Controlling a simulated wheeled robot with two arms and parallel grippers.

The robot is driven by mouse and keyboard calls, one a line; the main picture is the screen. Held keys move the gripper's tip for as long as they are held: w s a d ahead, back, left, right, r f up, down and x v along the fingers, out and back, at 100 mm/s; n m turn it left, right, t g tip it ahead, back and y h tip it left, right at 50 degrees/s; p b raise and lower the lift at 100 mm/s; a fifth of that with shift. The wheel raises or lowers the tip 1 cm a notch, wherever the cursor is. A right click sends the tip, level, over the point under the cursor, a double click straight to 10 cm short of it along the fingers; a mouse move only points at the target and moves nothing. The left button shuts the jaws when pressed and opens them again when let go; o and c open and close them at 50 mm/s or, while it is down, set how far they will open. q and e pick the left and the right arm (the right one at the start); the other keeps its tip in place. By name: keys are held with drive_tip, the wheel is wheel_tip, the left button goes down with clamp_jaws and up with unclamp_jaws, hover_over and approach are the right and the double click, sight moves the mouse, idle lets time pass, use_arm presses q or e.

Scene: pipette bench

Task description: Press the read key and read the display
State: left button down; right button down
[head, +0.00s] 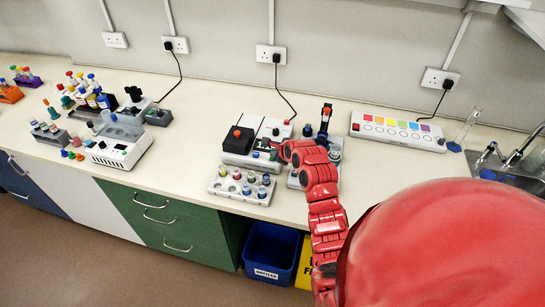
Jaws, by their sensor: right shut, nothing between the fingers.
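The white and grey instrument (236,159) with a black lidded block (238,139) stands on the bench near the middle of the head view. Its small dark display (262,145) shows light characters that look like they start with a 1; the rest is too small or covered to read. My red right arm reaches up from below. My right gripper (285,150) is shut and empty at the instrument's right front, beside the display. It hides that part of the front, so I cannot make out the read key or whether the gripper touches it. My left gripper is not in view.
A white rack of capped vials (242,187) stands in front of the instrument. A stand (334,149) is close to the right of my gripper. A colour-strip panel (397,131) and a sink (508,170) lie further right.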

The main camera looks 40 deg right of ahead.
drive_tip(key=shift+f, duration=0.45)
idle(0.5)
drive_tip(key=shift+r+p, duration=0.9)
drive_tip(key=shift+p, duration=0.1)
drive_tip(key=shift+r+p, duration=0.4)
drive_tip(key=shift+r, duration=0.05)
wheel_tip(320, 180, up, 5)
drive_tip(key=p, duration=0.3)
drive_tip(key=shift+p, duration=0.35)
